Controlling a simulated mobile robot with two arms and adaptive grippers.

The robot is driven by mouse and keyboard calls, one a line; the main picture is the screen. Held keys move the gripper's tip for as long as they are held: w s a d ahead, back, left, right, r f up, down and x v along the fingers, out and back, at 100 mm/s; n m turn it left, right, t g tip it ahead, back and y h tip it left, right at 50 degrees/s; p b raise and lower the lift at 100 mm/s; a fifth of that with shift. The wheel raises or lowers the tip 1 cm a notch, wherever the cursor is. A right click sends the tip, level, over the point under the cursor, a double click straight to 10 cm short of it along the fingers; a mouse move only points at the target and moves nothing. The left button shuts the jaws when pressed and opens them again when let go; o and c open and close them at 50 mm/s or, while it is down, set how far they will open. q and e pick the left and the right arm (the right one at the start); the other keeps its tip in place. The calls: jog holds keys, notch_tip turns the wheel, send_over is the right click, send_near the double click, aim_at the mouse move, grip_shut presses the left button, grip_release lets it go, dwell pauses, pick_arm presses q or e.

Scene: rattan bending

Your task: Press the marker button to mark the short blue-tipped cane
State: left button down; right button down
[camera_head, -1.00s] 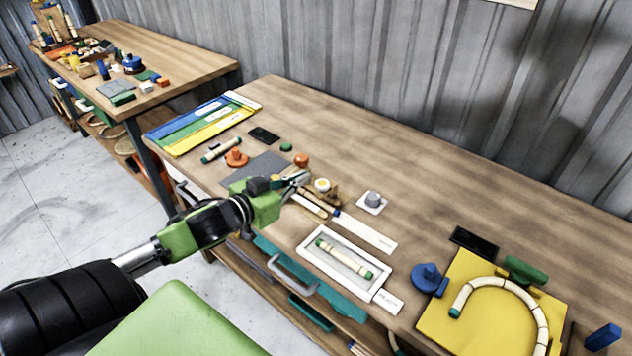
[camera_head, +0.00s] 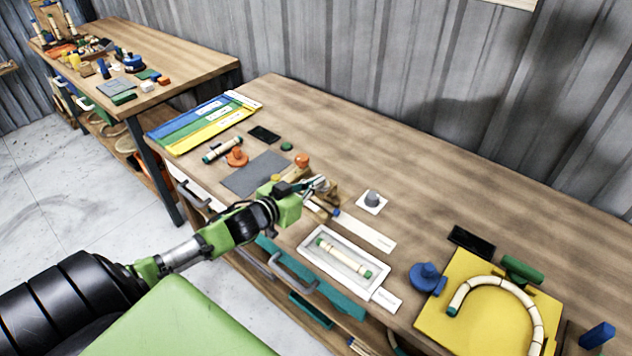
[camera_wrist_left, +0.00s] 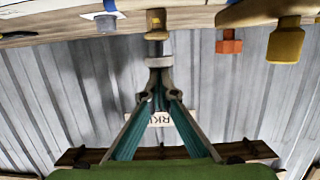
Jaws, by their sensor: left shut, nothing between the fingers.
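A short blue-tipped cane (camera_head: 317,209) lies on the bench just in front of my left gripper, which partly covers it; its blue tip points right. My left gripper (camera_head: 319,183) is shut and empty, low over the bench. A grey button on a white square plate (camera_head: 372,200) stands to the right, apart from the gripper. My right gripper is out of view.
A white tray (camera_head: 310,250) with a green-tipped cane is in front. A yellow board (camera_head: 455,320) with a bent cane and a blue knob (camera_head: 426,277) are at right. An orange knob (camera_head: 237,157) and grey mat (camera_head: 245,182) are at left. The bench's back is clear.

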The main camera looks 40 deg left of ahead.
pick_arm(q)
notch_tip(320, 180, down, 2)
jog(key=shift+f+b, duration=0.1)
jog(key=shift+b, duration=0.3)
jog(key=shift+s, duration=0.1)
jog(key=shift+f, duration=0.1)
jog(key=shift+r+p, duration=0.45)
jog(key=shift+p, duration=0.15)
jog(key=s+r+p, duration=0.1)
jog(key=s+r, duration=0.5)
jog(key=s, duration=0.3)
jog(key=shift+s+a+r, duration=0.15)
jog(key=shift+s+a, duration=0.1)
jog(key=shift+a, duration=0.1)
